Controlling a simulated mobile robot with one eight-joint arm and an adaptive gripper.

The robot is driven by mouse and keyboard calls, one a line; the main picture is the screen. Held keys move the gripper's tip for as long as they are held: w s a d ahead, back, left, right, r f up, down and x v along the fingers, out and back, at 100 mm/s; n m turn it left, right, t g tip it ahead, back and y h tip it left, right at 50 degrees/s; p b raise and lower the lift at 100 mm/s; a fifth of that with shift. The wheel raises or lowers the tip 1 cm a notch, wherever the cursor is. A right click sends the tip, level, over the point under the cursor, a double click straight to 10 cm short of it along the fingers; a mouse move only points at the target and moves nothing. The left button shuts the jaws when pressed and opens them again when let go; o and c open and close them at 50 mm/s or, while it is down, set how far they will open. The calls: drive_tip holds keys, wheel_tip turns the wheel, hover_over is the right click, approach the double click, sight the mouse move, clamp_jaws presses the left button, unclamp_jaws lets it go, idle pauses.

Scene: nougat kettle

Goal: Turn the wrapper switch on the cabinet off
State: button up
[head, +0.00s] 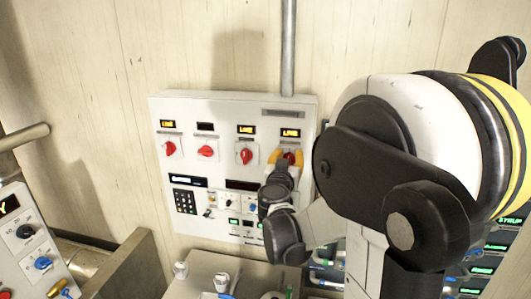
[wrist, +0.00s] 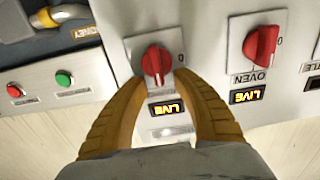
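The white cabinet (head: 240,110) on the wall carries a row of red rotary switches. My gripper (head: 287,158) is at the rightmost switch (head: 290,157), whose display above is lit LIVE. In the wrist view this red knob (wrist: 156,62) lies just beyond my yellow-brown fingertips (wrist: 162,78). The fingers are apart, one at either side of the knob; firm contact cannot be made out. I cannot read this switch's name. The neighbouring switch (wrist: 262,45) is labelled OVEN and also shows LIVE.
The other red switches (head: 170,149) sit left; the second one's display is dark. A keypad (head: 186,201) and small controls lie below. A grey counter (head: 205,268) stands under the cabinet. The wrist view shows red and green buttons (wrist: 64,79) beside the cabinet.

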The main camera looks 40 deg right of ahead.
drive_tip(key=shift+w+d, duration=0.3)
drive_tip(key=shift+w, duration=0.05)
